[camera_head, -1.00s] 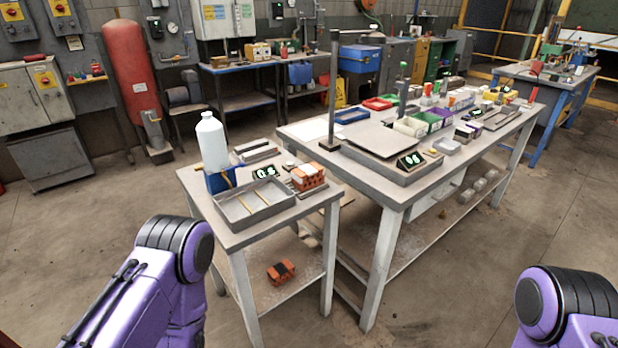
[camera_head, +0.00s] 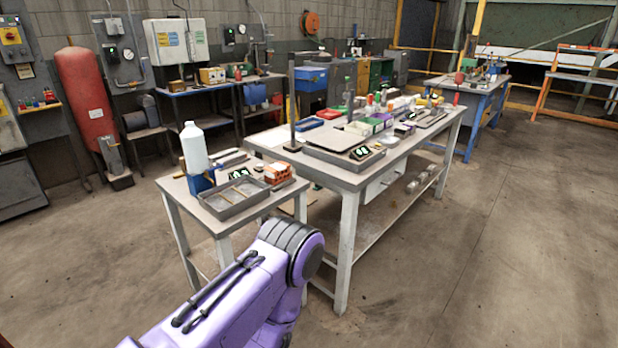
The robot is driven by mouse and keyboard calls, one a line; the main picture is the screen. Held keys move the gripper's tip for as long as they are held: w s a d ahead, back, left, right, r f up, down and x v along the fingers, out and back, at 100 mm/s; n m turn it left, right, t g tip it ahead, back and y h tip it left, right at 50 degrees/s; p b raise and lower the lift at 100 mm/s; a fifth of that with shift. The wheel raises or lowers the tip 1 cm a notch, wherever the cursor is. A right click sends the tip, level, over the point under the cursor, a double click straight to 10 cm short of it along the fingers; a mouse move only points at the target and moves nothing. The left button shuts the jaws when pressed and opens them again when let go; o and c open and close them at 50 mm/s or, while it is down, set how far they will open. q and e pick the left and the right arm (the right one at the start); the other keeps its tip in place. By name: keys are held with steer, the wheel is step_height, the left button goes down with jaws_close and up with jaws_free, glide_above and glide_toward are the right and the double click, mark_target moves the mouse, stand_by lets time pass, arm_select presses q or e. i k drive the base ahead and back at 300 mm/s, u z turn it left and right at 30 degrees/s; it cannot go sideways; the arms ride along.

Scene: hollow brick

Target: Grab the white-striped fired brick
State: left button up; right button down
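An orange-red brick (camera_head: 279,172) sits at the right end of the small table's top (camera_head: 177,186). It has pale marks, but it is too small to make out its stripes well. It is beside a grey tray (camera_head: 236,206) and a small display with green digits (camera_head: 240,173). My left arm's purple link rises in front of the small table and covers part of its lower shelf. Neither gripper is in view, so what they hold cannot be seen.
The floor (camera_head: 480,260) at right is clear.

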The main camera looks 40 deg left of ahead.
mark_target(277, 173)
steer(key=z, duration=0.15)
steer(key=i, duration=1.8)
steer(key=u, duration=0.65)
